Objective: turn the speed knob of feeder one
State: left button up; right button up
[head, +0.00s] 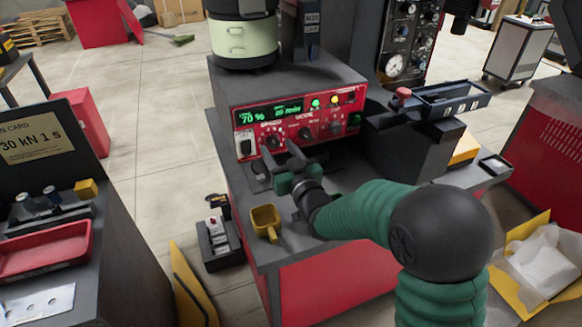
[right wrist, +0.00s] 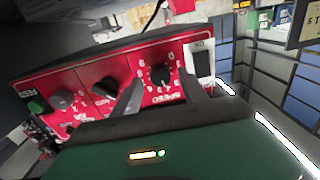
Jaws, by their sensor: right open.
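The red control panel (head: 301,122) of the feeder faces me, with a green display (head: 270,113) reading 70 %. The black speed knob (head: 272,141) is at the panel's left part, above my fingers. In the right wrist view the speed knob (right wrist: 160,76) shows upside down, with its SPEED label and white dial marks around it. My right gripper (head: 276,155) is open and empty just in front of the panel. In the right wrist view its two fingers (right wrist: 158,92) stand apart on either side of the knob; contact cannot be told. My left gripper is not in view.
A second knob (right wrist: 105,88), a grey knob (right wrist: 62,98) and a green button (right wrist: 37,107) lie beside the speed knob, a rocker switch (right wrist: 204,65) on its other side. A yellow scoop (head: 265,221) sits at the bench's front left. A black tray (head: 448,100) stands right.

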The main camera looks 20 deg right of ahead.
jog(key=s+d+b, duration=0.1)
jog(key=s+b, duration=0.9)
jog(key=s, duration=0.5)
jog(key=shift+s+d+f, duration=0.15)
jog(key=shift+f, duration=0.1)
